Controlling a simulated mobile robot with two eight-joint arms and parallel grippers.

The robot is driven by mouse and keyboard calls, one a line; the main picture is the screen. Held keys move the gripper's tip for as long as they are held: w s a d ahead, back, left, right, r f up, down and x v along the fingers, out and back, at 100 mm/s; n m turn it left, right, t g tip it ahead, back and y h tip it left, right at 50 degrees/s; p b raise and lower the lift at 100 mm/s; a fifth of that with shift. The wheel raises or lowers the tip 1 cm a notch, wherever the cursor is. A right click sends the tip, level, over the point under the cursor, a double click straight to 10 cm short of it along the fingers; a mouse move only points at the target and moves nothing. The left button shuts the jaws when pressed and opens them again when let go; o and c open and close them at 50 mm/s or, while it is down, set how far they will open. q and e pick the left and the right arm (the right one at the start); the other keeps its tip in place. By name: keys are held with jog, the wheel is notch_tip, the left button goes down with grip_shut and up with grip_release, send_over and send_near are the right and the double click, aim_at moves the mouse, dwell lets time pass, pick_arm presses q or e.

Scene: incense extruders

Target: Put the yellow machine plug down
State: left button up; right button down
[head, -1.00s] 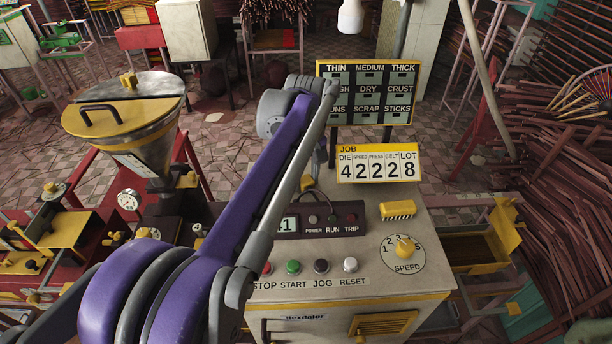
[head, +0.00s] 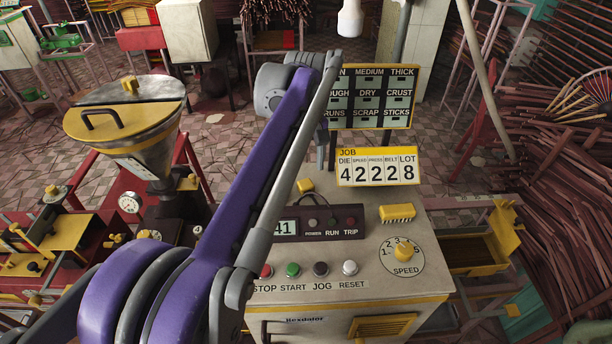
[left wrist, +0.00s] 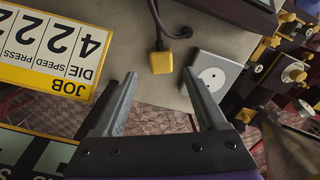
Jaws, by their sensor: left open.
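The yellow machine plug (head: 305,186) lies on the top of the pale control console, near its back edge, with a dark cable running from it. In the left wrist view the plug (left wrist: 161,62) rests on the console top beside a grey box with a round socket (left wrist: 212,78); the two are apart. My left gripper (left wrist: 159,75) is open and empty, its two fingers pointing towards the plug with a gap from it. In the head view my left arm hides the socket, and the gripper shows only partly above the console's back edge. My right gripper is in neither view.
A hopper (head: 128,125) stands at the left.

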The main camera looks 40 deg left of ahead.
aim_at(306, 184)
pick_arm(q)
notch_tip(306, 184, up, 8)
jog(key=shift+p, duration=0.3)
jog(key=shift+s+f, duration=0.15)
jog(key=shift+f, duration=0.05)
